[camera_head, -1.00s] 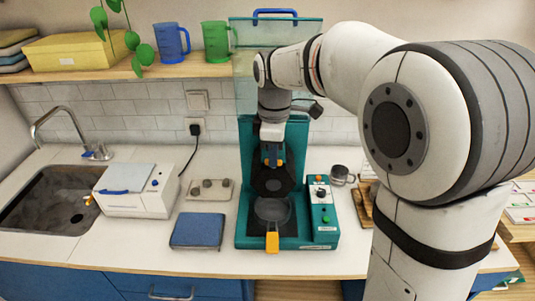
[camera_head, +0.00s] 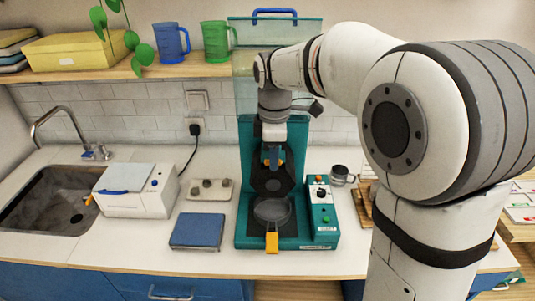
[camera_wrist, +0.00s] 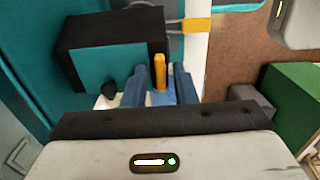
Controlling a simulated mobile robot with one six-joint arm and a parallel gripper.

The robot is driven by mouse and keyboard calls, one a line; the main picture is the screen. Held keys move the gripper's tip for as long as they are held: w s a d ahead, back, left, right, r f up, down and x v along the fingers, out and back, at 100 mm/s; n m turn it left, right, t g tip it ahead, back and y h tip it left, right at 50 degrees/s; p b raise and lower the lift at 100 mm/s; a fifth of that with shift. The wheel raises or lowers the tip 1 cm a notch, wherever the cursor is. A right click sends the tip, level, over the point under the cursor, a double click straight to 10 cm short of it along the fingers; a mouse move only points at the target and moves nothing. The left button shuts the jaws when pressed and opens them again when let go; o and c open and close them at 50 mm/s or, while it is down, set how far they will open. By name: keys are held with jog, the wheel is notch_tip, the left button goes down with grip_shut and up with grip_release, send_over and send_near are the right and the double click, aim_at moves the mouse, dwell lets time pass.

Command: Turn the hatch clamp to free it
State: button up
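The teal machine (camera_head: 246,190) stands on the counter, with a clear panel (camera_head: 245,58) and blue handle above it. The clamp is likely the orange lever (camera_wrist: 160,76) beside a black and teal block (camera_wrist: 108,65) in the wrist view. My gripper (camera_wrist: 160,82) has its blue fingers on either side of this lever, with narrow gaps showing, so it looks open around it. In the head view my gripper (camera_head: 273,157) points down inside the machine, and its fingertips are small and partly hidden.
A round pan (camera_head: 272,210) with an orange handle sits low in the machine. A control box (camera_head: 322,212) stands at its right and a metal mug (camera_head: 341,175) behind that. A blue pad (camera_head: 197,230) and a white box (camera_head: 138,192) lie left.

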jog(key=shift+o, duration=0.5)
jog(key=shift+r, duration=0.1)
jog(key=shift+r, duration=0.1)
notch_tip(320, 180, up, 8)
jog(key=shift+f+b, duration=0.2)
jog(key=shift+b, duration=0.2)
jog(key=s+d+f+m+t, duration=0.1)
jog(key=s+d+f+m, duration=0.4)
jog(key=s+m, duration=0.4)
jog(key=s+d+f+m+t, duration=0.2)
jog(key=s+d+f+m, duration=0.4)
jog(key=s, duration=0.5)
jog(key=d+m, duration=0.1)
jog(key=m, duration=0.1)
jog(key=shift+d+m, duration=0.25)
jog(key=shift+m, duration=0.15)
